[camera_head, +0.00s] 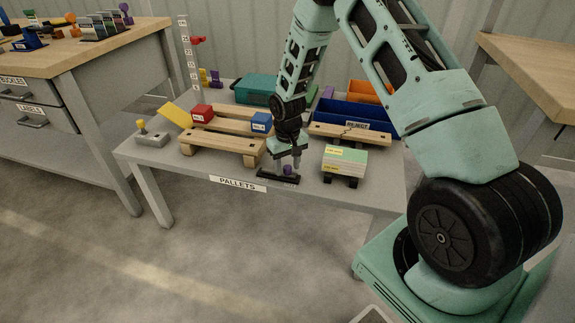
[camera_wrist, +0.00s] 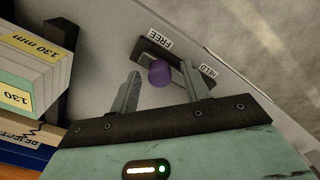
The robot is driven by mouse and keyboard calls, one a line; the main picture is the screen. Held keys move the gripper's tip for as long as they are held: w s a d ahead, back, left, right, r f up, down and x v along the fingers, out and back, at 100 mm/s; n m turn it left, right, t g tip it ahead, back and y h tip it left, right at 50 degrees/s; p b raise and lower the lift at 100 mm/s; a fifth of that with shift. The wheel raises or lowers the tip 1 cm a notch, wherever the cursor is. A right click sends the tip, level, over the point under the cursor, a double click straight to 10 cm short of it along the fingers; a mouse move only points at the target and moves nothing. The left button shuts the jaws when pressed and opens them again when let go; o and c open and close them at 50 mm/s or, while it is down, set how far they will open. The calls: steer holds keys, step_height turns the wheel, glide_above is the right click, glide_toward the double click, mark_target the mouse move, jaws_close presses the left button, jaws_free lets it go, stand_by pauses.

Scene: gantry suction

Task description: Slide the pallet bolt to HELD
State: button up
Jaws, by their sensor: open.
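The pallet bolt is a purple knob (camera_wrist: 160,73) on a dark slotted plate (camera_wrist: 145,50) at the front edge of the pallet table. In the wrist view the plate carries a FREE label (camera_wrist: 159,38) at one end and a HELD label (camera_wrist: 208,71) at the other. The knob sits between the two labels; its exact place along the slot is hard to tell. My gripper (camera_wrist: 162,88) is open, with one finger on each side of the knob in the picture. Contact is not clear. The knob also shows in the head view (camera_head: 287,169), beside my fingers.
Stacked boards (camera_head: 344,160) stand just right of the bolt. A wooden pallet (camera_head: 222,142) with red and blue blocks lies to the left. Behind are a cracked board (camera_head: 350,133), a blue REJECT bin (camera_head: 352,112) and a teal box (camera_head: 256,88). The table's front edge is close.

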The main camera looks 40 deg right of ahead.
mark_target(272, 170)
jaws_close()
steer(key=shift+w+a, duration=0.75)
steer(key=shift+w, duration=0.3)
steer(key=shift+w+a, duration=0.75)
steer(key=shift+w, duration=0.25)
jaws_free()
step_height(272, 170, up, 18)
steer(key=p, duration=0.3)
steer(key=shift+f+p, duration=0.25)
steer(key=shift+p, duration=0.05)
steer(key=shift+a, duration=0.1)
